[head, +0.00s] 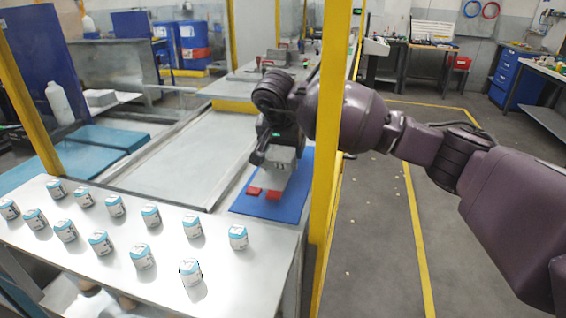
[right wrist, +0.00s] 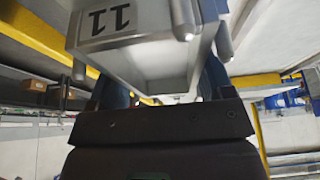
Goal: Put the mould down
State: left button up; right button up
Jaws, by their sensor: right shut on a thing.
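The mould (head: 283,163) is a grey metal block marked 11. My right gripper (head: 272,148) is shut on it, over the blue mat (head: 292,205) at the right end of the bench. Two small red pads (head: 253,190) lie on the mat just in front of and below the mould. I cannot tell whether the mould touches the mat. My left gripper is not in view.
Several white jars with blue lids (head: 142,257) stand on the pale table (head: 60,240) in front. A yellow post (head: 328,130) rises close beside my right arm. A shallow grey tray-like surface (head: 190,155) lies left of the mat. Floor at right is clear.

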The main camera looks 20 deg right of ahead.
jog(key=shift+f, duration=1.95)
jog(key=shift+f, duration=0.15)
jog(key=o, duration=1.4)
jog(key=shift+s+a+r, duration=0.1)
jog(key=shift+s+r, duration=0.05)
jog(key=shift+r, duration=0.35)
jog(key=v, duration=1.1)
jog(key=shift+r+p, duration=0.1)
jog(key=shift+p, duration=0.25)
